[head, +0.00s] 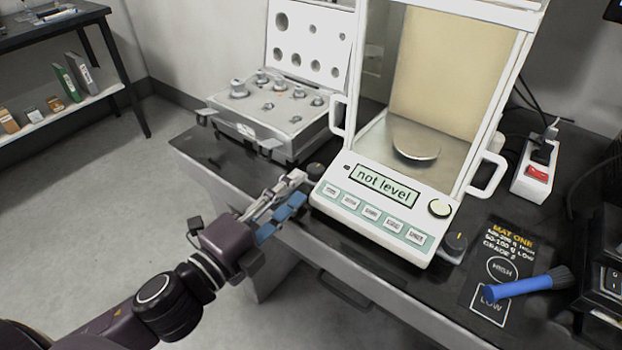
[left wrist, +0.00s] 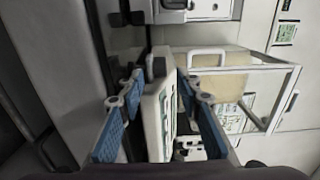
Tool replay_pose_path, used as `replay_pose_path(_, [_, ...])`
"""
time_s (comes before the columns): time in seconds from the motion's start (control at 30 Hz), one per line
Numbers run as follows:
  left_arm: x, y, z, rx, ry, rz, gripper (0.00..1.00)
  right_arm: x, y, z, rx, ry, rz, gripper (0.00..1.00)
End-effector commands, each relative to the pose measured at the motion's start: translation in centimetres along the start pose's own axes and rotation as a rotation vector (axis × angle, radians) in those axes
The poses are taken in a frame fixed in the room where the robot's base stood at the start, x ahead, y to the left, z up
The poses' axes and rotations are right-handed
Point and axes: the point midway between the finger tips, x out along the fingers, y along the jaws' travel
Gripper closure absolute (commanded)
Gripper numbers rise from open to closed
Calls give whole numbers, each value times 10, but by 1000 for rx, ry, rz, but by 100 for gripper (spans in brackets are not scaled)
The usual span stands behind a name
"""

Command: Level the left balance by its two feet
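The left balance (head: 372,222) stands on the dark bench, and its display (head: 385,187) reads "not level". Its left foot, a dark knob (head: 315,170), shows beside the front left corner. Its right foot, a dark knob with a pale mark (head: 455,243), is at the front right corner. My left gripper (head: 300,187), with blue pads, is open at the front left corner, just short of the left foot. In the left wrist view its fingers (left wrist: 160,82) are apart, with a dark knob (left wrist: 158,67) beyond them. My right gripper is not in view.
An open case of weights (head: 262,125) stands behind left of the balance. A printed mat (head: 497,262) with a blue brush (head: 525,285) lies to the right. A power strip (head: 537,170) and a black device (head: 603,260) are at the right edge.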

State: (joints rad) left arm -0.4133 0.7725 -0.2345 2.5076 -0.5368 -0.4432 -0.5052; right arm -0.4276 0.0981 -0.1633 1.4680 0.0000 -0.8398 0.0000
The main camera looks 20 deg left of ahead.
Motion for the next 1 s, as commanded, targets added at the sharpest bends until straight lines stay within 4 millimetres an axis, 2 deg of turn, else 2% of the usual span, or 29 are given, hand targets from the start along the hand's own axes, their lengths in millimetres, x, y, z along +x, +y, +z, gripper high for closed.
replay_pose_path(0.03, [4,2,0,5,2,-2,68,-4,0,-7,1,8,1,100])
replay_pose_path(0.3, [35,-2,0,1,-1,-1,68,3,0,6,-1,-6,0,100])
replay_pose_path(0.5, [50,0,0,0,-1,1,68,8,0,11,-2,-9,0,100])
replay_pose_path(0.9, [54,1,0,0,0,2,68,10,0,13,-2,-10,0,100])
replay_pose_path(1.0, [54,1,0,0,0,2,79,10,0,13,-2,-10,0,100])
